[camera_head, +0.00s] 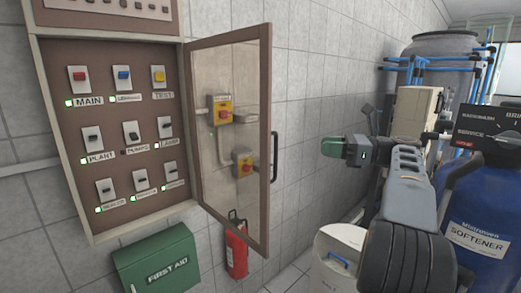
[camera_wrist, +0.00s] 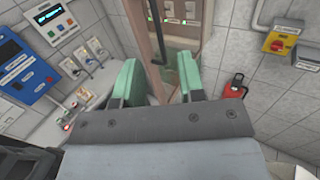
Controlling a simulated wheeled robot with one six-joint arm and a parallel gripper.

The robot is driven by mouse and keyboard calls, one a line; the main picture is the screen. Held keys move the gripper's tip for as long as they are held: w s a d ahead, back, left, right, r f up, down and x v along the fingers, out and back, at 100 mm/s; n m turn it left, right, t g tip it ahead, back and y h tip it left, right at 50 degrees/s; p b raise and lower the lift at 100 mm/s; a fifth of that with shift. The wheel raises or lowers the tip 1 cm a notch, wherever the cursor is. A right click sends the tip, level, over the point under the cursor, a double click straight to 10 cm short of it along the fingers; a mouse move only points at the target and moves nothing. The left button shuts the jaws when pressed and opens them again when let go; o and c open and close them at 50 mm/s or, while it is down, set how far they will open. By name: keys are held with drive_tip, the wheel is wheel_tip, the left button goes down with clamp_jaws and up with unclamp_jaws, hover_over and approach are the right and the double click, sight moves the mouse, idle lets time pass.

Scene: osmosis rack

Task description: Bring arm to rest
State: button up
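My gripper (camera_head: 335,147) has green fingers and shows right of centre in the head view, at the end of my raised grey arm (camera_head: 410,195). It points left towards the cabinet's open glass door, with a visible gap to it. In the wrist view my gripper (camera_wrist: 158,78) has its two green fingers apart, with nothing held between them.
The brown switch cabinet (camera_head: 65,200) is on the left wall; its glass door (camera_head: 266,180) sticks out into the room. A green first aid box (camera_head: 160,262) and red extinguisher (camera_head: 236,252) are below. A blue softener tank (camera_head: 485,215) and white bin (camera_head: 335,245) stand near my arm.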

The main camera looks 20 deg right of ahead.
wheel_tip(320, 180, down, 8)
drive_tip(key=w+d+n+h, duration=0.2)
drive_tip(key=h, duration=0.2)
drive_tip(key=s+a+f+n+g+h, duration=0.1)
drive_tip(key=a+f+n+g+h, duration=0.15)
drive_tip(key=f, duration=0.35)
drive_tip(key=s+a+f+n+g+h, duration=0.1)
drive_tip(key=a+f+n+h, duration=0.15)
drive_tip(key=f, duration=0.25)
drive_tip(key=s+a+f+n+h, duration=0.1)
drive_tip(key=s+a+f+n, duration=0.2)
drive_tip(key=a+n, duration=0.3)
drive_tip(key=s+a+f+n+g+h+b, duration=0.1)
drive_tip(key=s+a+f+n+h, duration=0.1)
drive_tip(key=s+a+f+n, duration=0.2)
drive_tip(key=s+a+f+n+g+h+b, duration=0.1)
drive_tip(key=s+a+f+n+h, duration=0.1)
drive_tip(key=s+a+n, duration=0.5)
drive_tip(key=shift+a+f+n, duration=0.7)
drive_tip(key=shift+a+f, duration=0.15)
drive_tip(key=shift+a, duration=0.9)
